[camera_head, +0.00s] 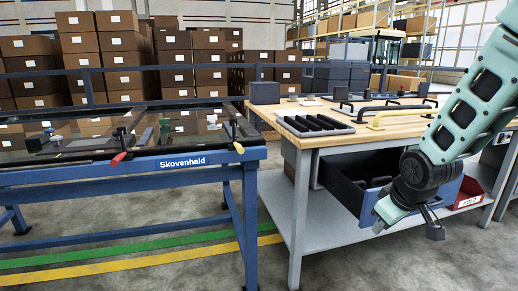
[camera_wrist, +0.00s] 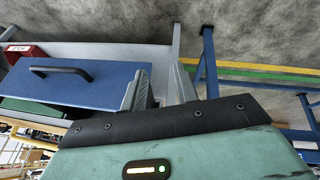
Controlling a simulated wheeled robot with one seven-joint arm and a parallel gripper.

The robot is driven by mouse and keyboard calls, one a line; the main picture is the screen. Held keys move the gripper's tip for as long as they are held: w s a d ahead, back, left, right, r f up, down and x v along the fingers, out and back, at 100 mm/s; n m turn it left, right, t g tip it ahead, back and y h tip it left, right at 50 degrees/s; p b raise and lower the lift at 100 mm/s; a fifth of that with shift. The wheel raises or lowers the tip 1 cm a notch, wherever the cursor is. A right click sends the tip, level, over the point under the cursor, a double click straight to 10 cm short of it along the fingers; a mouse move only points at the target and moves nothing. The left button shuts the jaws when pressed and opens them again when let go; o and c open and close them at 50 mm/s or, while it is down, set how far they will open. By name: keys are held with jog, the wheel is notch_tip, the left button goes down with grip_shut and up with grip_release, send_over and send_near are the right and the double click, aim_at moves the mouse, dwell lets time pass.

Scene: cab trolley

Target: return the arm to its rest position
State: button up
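My gripper (camera_head: 428,222) hangs at the front right of the workbench in the head view, beside the pulled-out blue drawer (camera_head: 452,192). My arm comes down to it from the upper right. In the wrist view, the two grey fingers of my gripper (camera_wrist: 160,85) stand apart with nothing between them. The drawer's blue front with a black bar handle (camera_wrist: 62,72) lies left of the fingers there, apart from the handle. The drawer's dark inside shows in the head view, partly hidden by my arm.
The wooden workbench (camera_head: 345,132) carries a black slotted tray (camera_head: 313,125), black handles and a yellow handle (camera_head: 400,114). A red bin (camera_head: 468,194) sits on the grey lower shelf (camera_head: 322,222). A blue-framed table (camera_head: 160,165) stands left. Floor in front is clear.

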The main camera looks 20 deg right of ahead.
jog(key=s+a+r+n+g+y, duration=0.1)
jog(key=s+a+n+g, duration=0.1)
jog(key=s+a, duration=0.6)
jog(key=s+a+r+n+g, duration=0.15)
jog(key=s+a, duration=0.35)
jog(key=a, duration=0.6)
jog(key=s+a+r+n+g+y, duration=0.1)
jog(key=s+a+n+g, duration=0.1)
jog(key=s+a, duration=0.6)
notch_tip(320, 180, up, 26)
jog(key=w+a+p, duration=0.1)
jog(key=w+p, duration=0.1)
jog(key=p, duration=2.5)
jog(key=shift+w+a, duration=0.25)
jog(key=shift+w, duration=0.05)
jog(key=shift+t, duration=0.25)
